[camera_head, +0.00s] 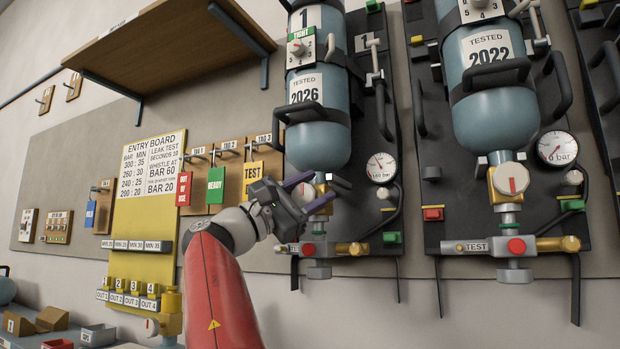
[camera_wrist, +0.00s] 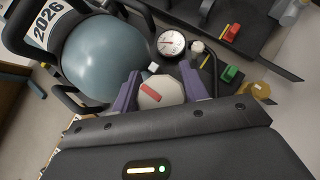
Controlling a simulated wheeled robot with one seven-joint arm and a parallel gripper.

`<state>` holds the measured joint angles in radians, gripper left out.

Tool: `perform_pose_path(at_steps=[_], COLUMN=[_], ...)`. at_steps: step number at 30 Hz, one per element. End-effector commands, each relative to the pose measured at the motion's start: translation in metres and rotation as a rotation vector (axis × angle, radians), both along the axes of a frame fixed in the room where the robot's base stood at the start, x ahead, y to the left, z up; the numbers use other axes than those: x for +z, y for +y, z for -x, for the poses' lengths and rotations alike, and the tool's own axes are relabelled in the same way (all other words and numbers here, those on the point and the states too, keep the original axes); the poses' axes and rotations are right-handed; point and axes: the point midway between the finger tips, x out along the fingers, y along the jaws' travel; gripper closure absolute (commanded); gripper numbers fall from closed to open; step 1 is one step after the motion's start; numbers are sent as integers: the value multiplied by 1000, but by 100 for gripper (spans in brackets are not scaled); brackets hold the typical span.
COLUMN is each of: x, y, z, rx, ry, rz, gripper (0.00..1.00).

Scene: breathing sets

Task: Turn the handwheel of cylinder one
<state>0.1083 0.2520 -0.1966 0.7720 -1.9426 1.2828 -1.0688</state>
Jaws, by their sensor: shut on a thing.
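Cylinder one (camera_head: 318,141) is a blue-grey bottle hung valve-down on a dark back plate, marked 1 and "TESTED 2026". It also shows in the wrist view (camera_wrist: 100,70). Its handwheel is a pale, many-sided knob with a red bar (camera_wrist: 152,93), below the bottle's neck. My gripper (camera_wrist: 160,90) has its purple fingers on either side of the handwheel and is shut on it. In the head view my gripper (camera_head: 306,190) reaches the valve from the left and partly hides the handwheel.
A pressure gauge (camera_head: 381,167) sits right of the valve, with a green block (camera_head: 391,237) below it. A second cylinder (camera_head: 491,100) marked 4 and 2022 hangs at the right. A wooden shelf (camera_head: 165,45) juts out above.

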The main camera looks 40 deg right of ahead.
Motion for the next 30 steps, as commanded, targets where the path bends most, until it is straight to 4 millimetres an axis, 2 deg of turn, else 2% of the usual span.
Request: perform_pose_path(at_steps=[12,30], x=[-2,-4], y=[0,-1], z=[1,3], rx=[4,2], ry=[-207,-266], rz=[-83,-109], gripper=[79,79])
